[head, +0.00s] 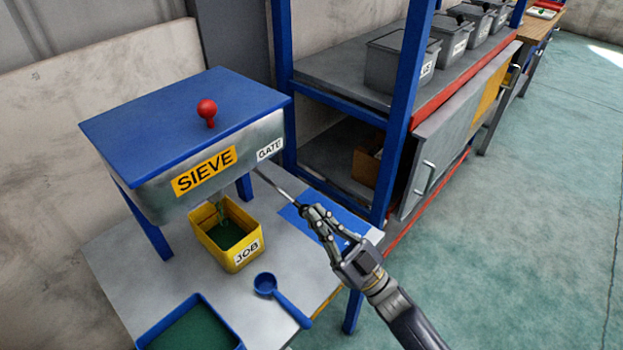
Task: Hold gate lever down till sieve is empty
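The sieve (150,193) is a grey box with a blue lid and a red knob, standing on blue legs. The gate lever (275,184), a thin metal rod, slopes down and right from below the GATE label. My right gripper (308,212) is at the lever's outer end, its fingers closed around it. A thin green stream (220,211) falls from under the sieve into the yellow JOB bin (245,258), which holds green material. The sieve's inside is hidden by its lid. My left gripper is not in view.
A blue scoop (283,298) and a blue tray (150,333) with green contents lie on the grey bench (115,275). A blue mat (295,220) lies under my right gripper. Shelving with grey bins (393,65) stands behind right; the floor at right is clear.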

